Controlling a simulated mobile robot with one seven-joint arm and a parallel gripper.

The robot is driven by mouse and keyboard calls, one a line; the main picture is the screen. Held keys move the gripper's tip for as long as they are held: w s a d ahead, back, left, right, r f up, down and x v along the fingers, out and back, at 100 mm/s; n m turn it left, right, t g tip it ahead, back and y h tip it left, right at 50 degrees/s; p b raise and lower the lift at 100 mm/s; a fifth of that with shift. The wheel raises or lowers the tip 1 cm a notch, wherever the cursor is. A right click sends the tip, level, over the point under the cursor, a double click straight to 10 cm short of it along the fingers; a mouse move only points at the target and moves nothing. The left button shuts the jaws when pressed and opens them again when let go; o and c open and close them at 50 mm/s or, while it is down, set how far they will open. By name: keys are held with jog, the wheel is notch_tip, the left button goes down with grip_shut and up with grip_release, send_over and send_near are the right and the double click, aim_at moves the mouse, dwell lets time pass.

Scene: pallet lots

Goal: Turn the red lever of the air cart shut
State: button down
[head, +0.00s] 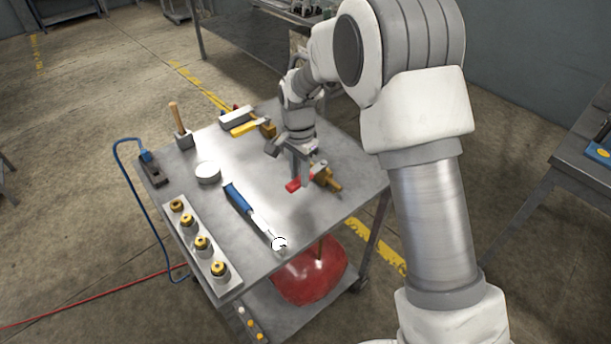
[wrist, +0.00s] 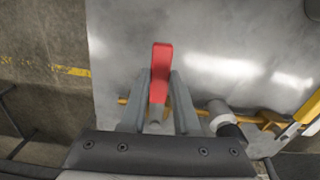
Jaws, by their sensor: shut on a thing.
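The red lever (head: 293,185) sits on a brass valve (head: 326,178) near the right edge of the cart's grey metal top (head: 335,212). In the wrist view the lever (wrist: 160,62) stands between the two fingers of my gripper (wrist: 158,95), and its red end reaches past the fingertips. My gripper (head: 302,178) is shut on the lever from above. The brass valve shows only in part in the wrist view, behind the fingers. A red tank (head: 310,275) sits on the cart's lower shelf.
On the cart top lie a blue-handled wrench (head: 240,202), a round white tin (head: 207,172), a mallet (head: 180,125), a plate with several brass fittings (head: 203,245), and a yellow-handled tool (head: 243,128). A blue hose (head: 135,190) hangs off the left side.

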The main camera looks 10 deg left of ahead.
aim_at(298, 176)
jog(key=shift+w+a+m, duration=0.35)
jog(key=shift+m, duration=0.25)
jog(key=c, duration=0.6)
grip_release()
jog(key=shift+c, duration=0.2)
notch_tip(298, 176, up, 18)
jog(key=p, duration=0.2)
jog(key=shift+f, duration=0.25)
